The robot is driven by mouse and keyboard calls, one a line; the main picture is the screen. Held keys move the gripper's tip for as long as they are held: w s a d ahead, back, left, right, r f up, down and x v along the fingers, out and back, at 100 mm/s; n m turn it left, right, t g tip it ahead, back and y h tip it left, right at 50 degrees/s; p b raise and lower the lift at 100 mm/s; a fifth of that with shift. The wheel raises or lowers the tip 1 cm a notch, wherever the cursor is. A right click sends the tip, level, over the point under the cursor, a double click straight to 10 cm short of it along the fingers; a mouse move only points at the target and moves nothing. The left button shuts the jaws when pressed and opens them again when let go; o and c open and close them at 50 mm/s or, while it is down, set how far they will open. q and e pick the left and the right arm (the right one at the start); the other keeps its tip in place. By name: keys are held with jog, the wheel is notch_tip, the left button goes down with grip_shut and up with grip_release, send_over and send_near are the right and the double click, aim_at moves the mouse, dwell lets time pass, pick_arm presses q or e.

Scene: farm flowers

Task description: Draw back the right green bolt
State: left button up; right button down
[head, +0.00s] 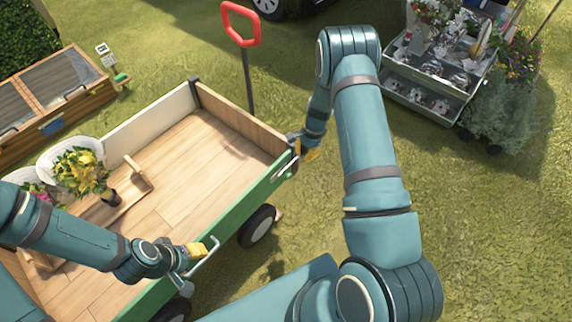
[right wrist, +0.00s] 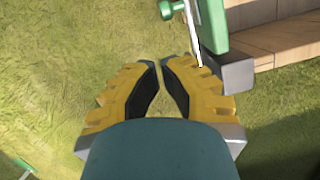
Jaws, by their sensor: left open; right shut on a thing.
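The right green bolt (right wrist: 172,9) shows at the top of the right wrist view as a green knob with a pale rod, beside the cart's green corner. In the head view a pale metal bar (head: 286,166) sits at that corner. My right gripper (head: 307,153) is at the corner. In the right wrist view (right wrist: 157,63) its yellow fingers are nearly together, the right one overlapping the rod; the exact contact is hard to see. My left gripper (head: 203,249) is open beside a metal handle (head: 201,264) on the cart's green side.
The wooden cart (head: 215,165) holds a wooden tray (head: 133,192) and flower buckets (head: 78,165). Its red pull handle (head: 241,22) rises at the back. A flower stand (head: 430,88) is at upper right, a wooden cold frame (head: 62,95) at left. Open grass (head: 490,235) lies right.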

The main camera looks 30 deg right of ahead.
jog(key=shift+w, duration=0.2)
jog(key=b+x, duration=0.2)
jog(key=x, duration=0.8)
dwell(0.4)
jog(key=shift+s+a+p, duration=0.15)
jog(key=shift+s+a, duration=0.1)
jog(key=shift+a, duration=0.35)
jog(key=shift+s+a+p, duration=0.1)
jog(key=shift+s+a, duration=0.2)
jog(key=shift+a, duration=0.35)
jog(key=shift+s+a+p, duration=0.15)
jog(key=shift+s+a, duration=0.1)
jog(key=shift+a, duration=0.35)
